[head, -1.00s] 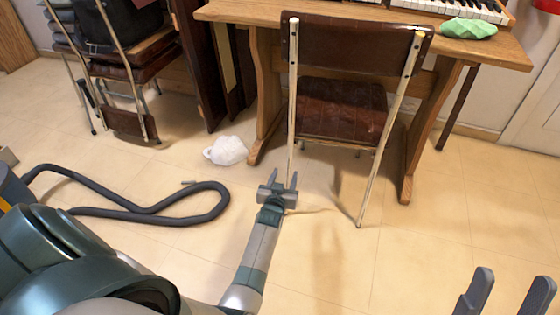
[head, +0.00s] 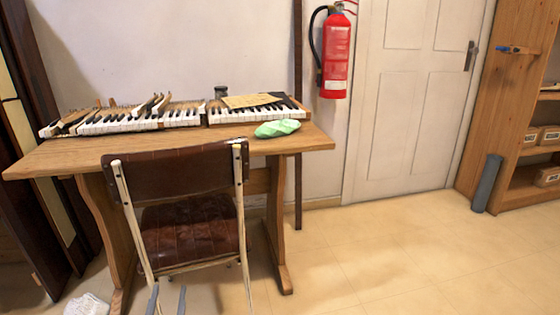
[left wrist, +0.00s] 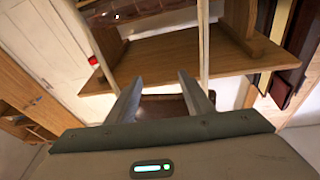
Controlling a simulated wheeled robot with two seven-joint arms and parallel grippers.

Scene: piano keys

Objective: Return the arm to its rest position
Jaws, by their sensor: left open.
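My left gripper (head: 167,300) shows only as two grey fingertips at the bottom edge of the head view, in front of the chair's lower part. In the left wrist view the left gripper's two fingers (left wrist: 160,95) are spread apart with nothing between them. The rest of my left arm is out of the head view. My right gripper is not in view.
A brown chair (head: 190,230) stands before a wooden desk (head: 60,160) bearing piano keyboards (head: 118,119) and a green cloth (head: 277,128). A white crumpled thing (head: 86,304) lies on the floor at lower left. Floor on the right (head: 400,250) is clear.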

